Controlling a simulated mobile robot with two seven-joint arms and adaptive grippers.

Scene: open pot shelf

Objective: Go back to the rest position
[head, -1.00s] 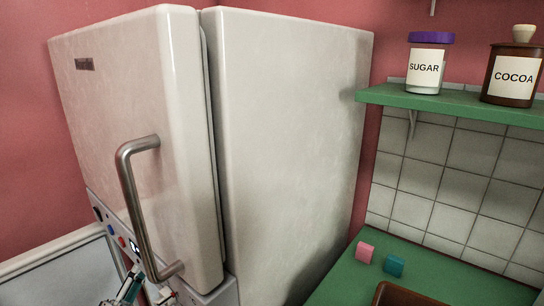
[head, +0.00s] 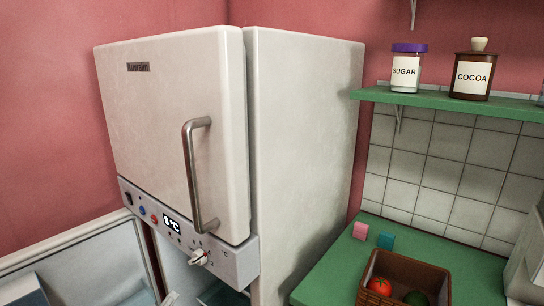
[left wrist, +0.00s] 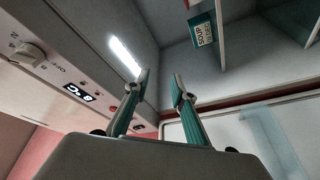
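My left gripper shows in the left wrist view (left wrist: 159,80). Its two teal-padded fingers stand apart with nothing between them, so it is open and empty. It is close to the open lower compartment of the fridge (head: 300,140), near the control panel (left wrist: 70,90). In the head view I cannot make the left gripper out clearly at the bottom edge. My right gripper is in neither view. The upper fridge door (head: 175,110) is shut, with a bent metal handle (head: 192,175). The lower door (head: 85,270) stands open to the left.
A teal box (left wrist: 202,30) shows inside the fridge. A green counter (head: 325,275) holds a pink block (head: 361,230), a teal block (head: 386,240) and a brown basket (head: 405,265) with a tomato (head: 379,286). A sugar jar (head: 405,72) and cocoa jar (head: 472,75) stand on the green shelf (head: 430,98).

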